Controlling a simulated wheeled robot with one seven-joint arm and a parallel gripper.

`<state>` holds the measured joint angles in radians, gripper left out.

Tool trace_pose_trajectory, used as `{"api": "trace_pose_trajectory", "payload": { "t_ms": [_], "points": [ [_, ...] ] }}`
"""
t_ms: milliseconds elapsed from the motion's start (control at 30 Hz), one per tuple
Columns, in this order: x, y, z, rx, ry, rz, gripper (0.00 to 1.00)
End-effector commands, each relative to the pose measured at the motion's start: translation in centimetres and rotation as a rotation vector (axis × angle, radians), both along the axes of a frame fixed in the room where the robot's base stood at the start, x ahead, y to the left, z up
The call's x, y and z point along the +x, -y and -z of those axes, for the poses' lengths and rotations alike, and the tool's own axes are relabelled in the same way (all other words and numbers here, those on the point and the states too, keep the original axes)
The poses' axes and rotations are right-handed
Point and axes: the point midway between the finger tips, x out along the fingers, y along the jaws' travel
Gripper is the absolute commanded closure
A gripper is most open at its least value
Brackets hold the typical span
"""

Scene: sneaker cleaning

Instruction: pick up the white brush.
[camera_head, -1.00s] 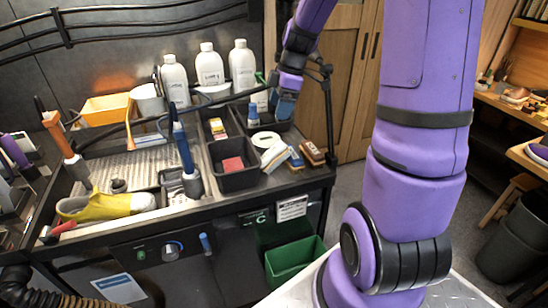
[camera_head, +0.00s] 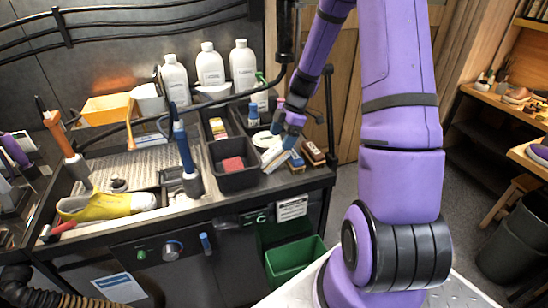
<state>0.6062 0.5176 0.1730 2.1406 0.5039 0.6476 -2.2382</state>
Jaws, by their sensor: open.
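The white brush (camera_head: 273,158) lies at the front right of the black workbench, at the left end of a short row of brushes. My gripper (camera_head: 284,128) is open, with blue fingers pointing down, just above and behind the white brush. It looks close to the brush, but I cannot tell whether it touches. The gripper hides part of the brush's far end. Nothing shows between the fingers.
A blue brush (camera_head: 296,163) and a brown brush (camera_head: 313,152) lie close on the right. A round white item (camera_head: 262,139) sits behind. A black bin with a red sponge (camera_head: 233,164) stands left. White bottles (camera_head: 210,65) stand at the back.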

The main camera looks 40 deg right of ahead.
Motion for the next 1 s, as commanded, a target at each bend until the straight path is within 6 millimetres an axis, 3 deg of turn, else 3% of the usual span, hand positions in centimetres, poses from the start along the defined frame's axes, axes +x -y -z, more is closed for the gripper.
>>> {"api": "trace_pose_trajectory", "payload": {
  "t_ms": [400, 667, 700, 933, 1000],
  "points": [
    [0.5, -2.3, 4.3, 0.001, -0.003, 0.0, 0.19],
    [0.5, -2.4, 4.5, -0.001, -0.001, 0.001, 0.19],
    [0.5, -2.4, 4.5, -0.001, -0.001, 0.001, 0.21],
    [0.5, -2.4, 4.5, -0.001, -0.001, 0.001, 0.74],
    [0.5, -2.4, 4.5, -0.001, -0.001, 0.001, 0.79]
  ]
}}
